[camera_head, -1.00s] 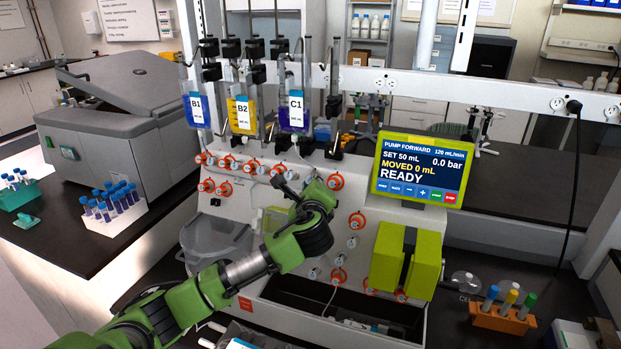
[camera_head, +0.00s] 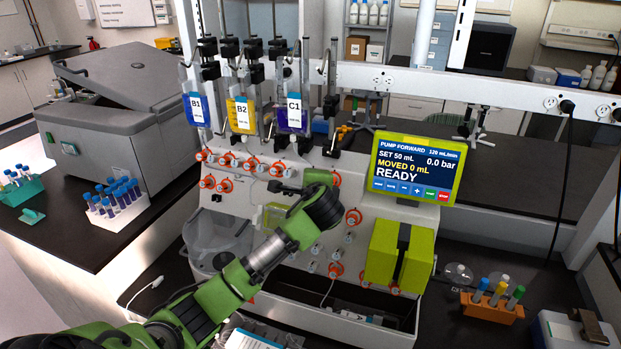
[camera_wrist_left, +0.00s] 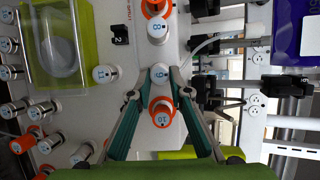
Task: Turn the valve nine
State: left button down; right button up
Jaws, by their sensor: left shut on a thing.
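Valve nine (camera_wrist_left: 159,74) has a white cap marked 9 and sits on the white front panel of the cell processor. In the left wrist view my left gripper (camera_wrist_left: 159,78) has one fingertip on each side of its cap, shut on it. In the head view my left gripper (camera_head: 280,187) reaches the upper part of the panel, pointing left, and the valve itself is hidden or too small to tell. Orange-ringed valve eight (camera_wrist_left: 157,28) and orange valve ten (camera_wrist_left: 162,115) sit close on either side. My right gripper is not in view.
Several other orange and white valves crowd the panel. Hanging bags B1 (camera_head: 196,108), B2 (camera_head: 240,115) and C1 (camera_head: 292,115) are above. A pump screen (camera_head: 415,168) reading READY stands to the right, over a yellow-green block (camera_head: 385,254).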

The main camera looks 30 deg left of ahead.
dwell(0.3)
pick_arm(q)
jog(key=c, duration=1.9)
grip_release()
jog(key=shift+s, duration=0.1)
jog(key=v, duration=1.2)
